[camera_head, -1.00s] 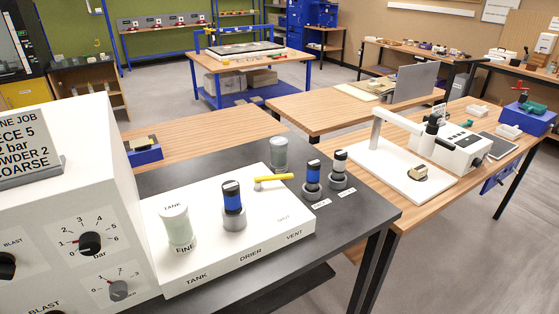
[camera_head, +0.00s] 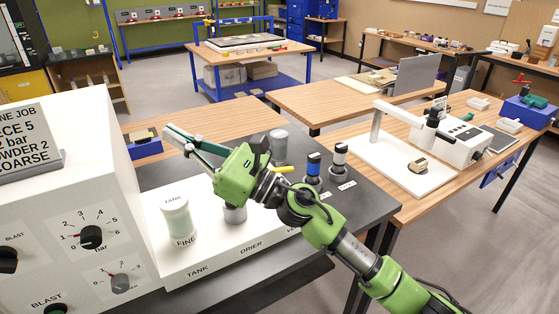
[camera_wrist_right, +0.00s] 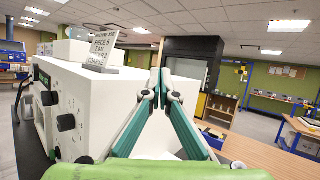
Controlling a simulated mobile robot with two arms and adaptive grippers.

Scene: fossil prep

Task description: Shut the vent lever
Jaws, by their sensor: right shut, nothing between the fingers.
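The vent lever (camera_head: 285,169) is yellow and sits on the white panel (camera_head: 190,262) with the TANK, DRIER and VENT labels. Only a bit of it shows in the head view, past my right arm. My right gripper (camera_head: 172,132) is shut and empty, held above the panel to the left of the lever, with its fingers pointing left and away from it. In the right wrist view the fingertips (camera_wrist_right: 160,72) meet in front of the white blasting cabinet. The lever is not seen there. My left gripper is not in view.
A jar marked FINE (camera_head: 177,222) stands on the panel. A grey-lidded jar (camera_head: 279,146) and bottles with blue (camera_head: 313,168) and white (camera_head: 340,160) bands stand behind. The white cabinet (camera_head: 80,160) with knobs closes off the left side.

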